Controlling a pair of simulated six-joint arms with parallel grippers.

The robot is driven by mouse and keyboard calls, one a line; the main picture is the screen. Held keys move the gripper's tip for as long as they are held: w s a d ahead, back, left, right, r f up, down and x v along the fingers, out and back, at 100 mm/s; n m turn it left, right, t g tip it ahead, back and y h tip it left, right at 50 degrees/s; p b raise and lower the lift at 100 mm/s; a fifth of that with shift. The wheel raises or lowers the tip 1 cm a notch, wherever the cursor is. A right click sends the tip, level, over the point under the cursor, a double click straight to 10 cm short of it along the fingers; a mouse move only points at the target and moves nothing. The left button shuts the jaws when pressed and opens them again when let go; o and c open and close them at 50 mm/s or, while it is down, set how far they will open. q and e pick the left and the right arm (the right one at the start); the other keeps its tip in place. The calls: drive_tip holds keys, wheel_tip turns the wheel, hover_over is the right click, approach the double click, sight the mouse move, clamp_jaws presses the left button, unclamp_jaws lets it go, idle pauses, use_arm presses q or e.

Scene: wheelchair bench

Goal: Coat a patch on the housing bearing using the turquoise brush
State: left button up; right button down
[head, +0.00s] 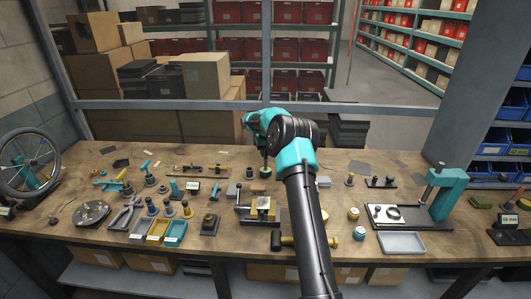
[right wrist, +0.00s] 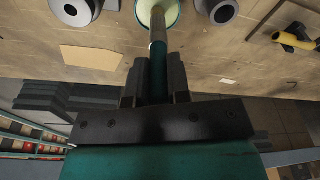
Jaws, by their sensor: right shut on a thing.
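My right gripper (head: 264,142) is shut on the turquoise brush (head: 264,158), above the back middle of the bench. In the right wrist view the fingers (right wrist: 157,78) close around the brush's turquoise handle (right wrist: 157,62). The brush points down, and its far end is over or in a small green-rimmed pot (right wrist: 172,14); I cannot tell whether it touches the contents. The pot also shows in the head view (head: 265,173). Grey round parts with dark bores (right wrist: 222,10) and (right wrist: 76,8) sit on either side of the pot. I cannot tell which part is the housing bearing. My left gripper is not in view.
A vise-like fixture (head: 262,208) stands in front of the pot. A turquoise press (head: 446,195) and grey tray (head: 402,243) are at right. Pliers (head: 126,214), small bins (head: 175,232) and a wheel (head: 28,162) are at left. Bare wood (head: 335,165) lies right of the pot.

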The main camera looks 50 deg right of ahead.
drive_tip(key=shift+r, duration=3.45)
